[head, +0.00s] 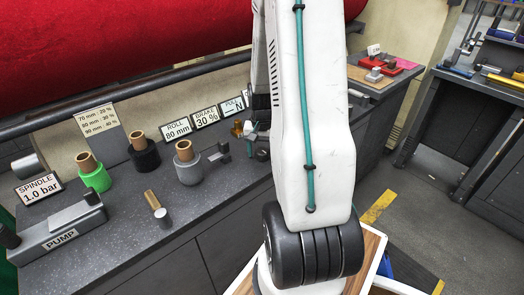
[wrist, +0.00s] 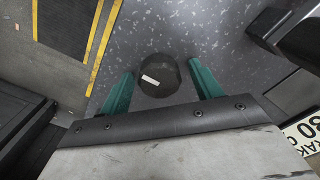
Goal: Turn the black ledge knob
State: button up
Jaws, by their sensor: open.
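The black ledge knob (wrist: 159,78) shows from above in the wrist view as a dark round cap with a short white mark, slightly tilted. My gripper (wrist: 160,70) is open, with one teal finger to the left and one to the right of the knob. A narrow gap shows on each side, and I cannot tell how far down the fingers reach. In the head view my white arm hides most of this spot; a dark round part (head: 262,155), probably the knob, shows at the arm's left edge.
The speckled grey ledge (head: 160,225) carries felt rolls, a pump (head: 62,235) and a spindle sign (head: 40,189) at left. Signs for roll, brake (head: 206,117) and pull stand behind. A dark fitting (wrist: 295,35) sits at upper right in the wrist view.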

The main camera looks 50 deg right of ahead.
aim_at(262, 151)
notch_tip(262, 151, up, 8)
jog(key=shift+f, duration=0.1)
dwell(0.4)
dwell(0.4)
jog(key=shift+s+a, duration=0.2)
jog(key=s+a+r+n, duration=0.4)
jog(key=a+r, duration=0.2)
jog(key=a, duration=0.4)
jog(key=s+a+r+n+t, duration=0.1)
jog(key=s+a+r+n, duration=0.3)
jog(key=a, duration=0.6)
jog(key=s+a+r+n, duration=0.3)
jog(key=s+a+r, duration=0.1)
jog(key=a+r, duration=0.4)
jog(key=shift+a+r+n, duration=0.3)
jog(key=shift+a+n, duration=0.1)
jog(key=shift+a, duration=0.55)
dwell(1.1)
